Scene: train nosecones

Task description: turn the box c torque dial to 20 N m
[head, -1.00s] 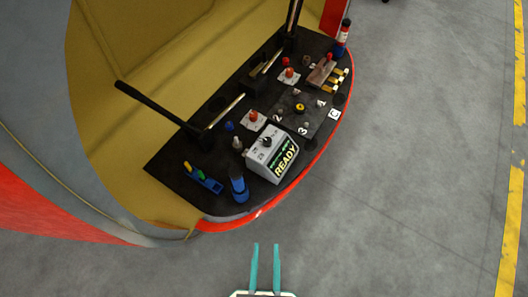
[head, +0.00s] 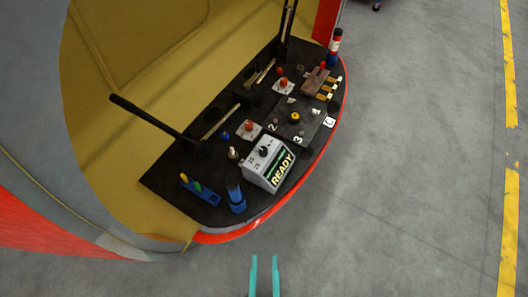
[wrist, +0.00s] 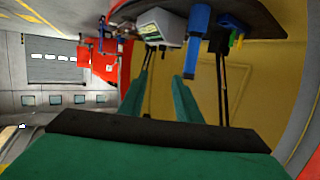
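The grey-white torque box (head: 268,163) stands near the front edge of the black deck, with a green and dark panel reading READY. Its black torque dial (head: 264,151) is on the top face beside small printed numbers; its exact setting is too small to read. A "C" label (head: 330,122) lies on the deck to the right. My gripper (head: 264,262) is open and empty, in front of the deck and apart from the box. In the wrist view the box (wrist: 160,27) shows beyond the two teal fingers (wrist: 163,80); its dial cannot be made out there.
A blue cylinder (head: 235,196) stands just left of the box, with a blue rack (head: 200,192) farther left. A long black lever (head: 150,121) rises behind. Red-knobbed white plates (head: 249,130) lie close behind the box. The floor (head: 400,200) at right is clear.

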